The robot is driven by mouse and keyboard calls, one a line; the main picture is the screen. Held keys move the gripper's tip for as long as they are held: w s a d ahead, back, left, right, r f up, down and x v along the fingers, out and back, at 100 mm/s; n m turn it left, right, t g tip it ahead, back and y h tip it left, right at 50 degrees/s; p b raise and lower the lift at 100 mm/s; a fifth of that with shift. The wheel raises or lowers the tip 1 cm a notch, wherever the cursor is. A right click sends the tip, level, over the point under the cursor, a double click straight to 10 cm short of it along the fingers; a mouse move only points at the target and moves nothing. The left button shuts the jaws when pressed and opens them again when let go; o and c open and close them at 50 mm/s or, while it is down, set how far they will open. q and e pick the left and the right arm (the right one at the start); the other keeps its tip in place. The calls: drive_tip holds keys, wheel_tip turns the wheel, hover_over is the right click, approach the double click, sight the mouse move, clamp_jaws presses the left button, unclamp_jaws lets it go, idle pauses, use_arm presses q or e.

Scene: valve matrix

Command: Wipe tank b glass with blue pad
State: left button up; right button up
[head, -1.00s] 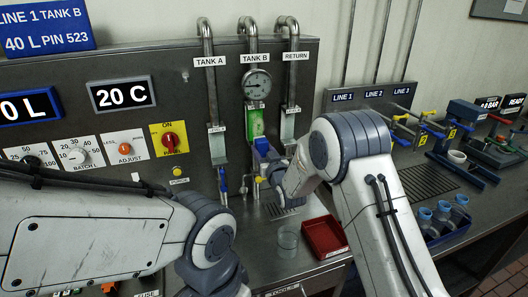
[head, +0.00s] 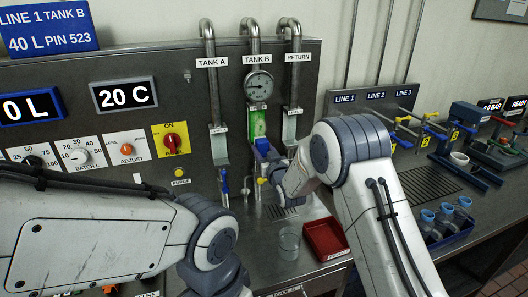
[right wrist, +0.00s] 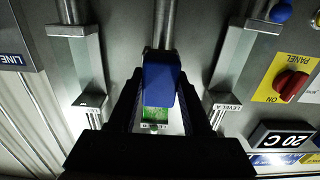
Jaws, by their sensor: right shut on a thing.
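The tank B glass (head: 257,123) shows green on the steel panel, under the round gauge and the TANK B label. The blue pad (head: 262,146) is against or just in front of its lower part; I cannot tell if they touch. My right gripper (right wrist: 157,100) is shut on the blue pad (right wrist: 159,80), whose blue block shows between the dark fingers in the right wrist view. Part of the green glass (right wrist: 157,114) shows beyond the pad there. My left arm comes in from the left, and its gripper is out of sight.
The tank A glass (head: 219,147) and the return glass (head: 291,125) flank tank B. A clear beaker (head: 289,242) and a red tray (head: 326,238) stand on the bench below. Blue-capped bottles (head: 445,215) stand at the right. Valve handles (head: 224,182) lie below the glasses.

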sight(258, 111)
drive_tip(key=shift+w+a, duration=0.2)
drive_tip(key=shift+w, duration=0.3)
drive_tip(key=shift+r, duration=0.15)
drive_tip(key=shift+s+r+p, duration=0.1)
drive_tip(key=shift+r+p, duration=0.25)
drive_tip(key=shift+r, duration=1.45)
drive_tip(key=shift+r+p, duration=0.5)
drive_tip(key=shift+r, duration=1.2)
drive_tip(key=shift+r+p, duration=0.55)
drive_tip(key=shift+r, duration=1.5)
drive_tip(key=shift+b, duration=0.5)
wheel_tip(258, 111, down, 8)
drive_tip(key=b, duration=0.8)
drive_tip(key=shift+r, duration=0.1)
wheel_tip(258, 111, down, 4)
drive_tip(key=b, duration=0.4)
drive_tip(key=shift+r, duration=0.15)
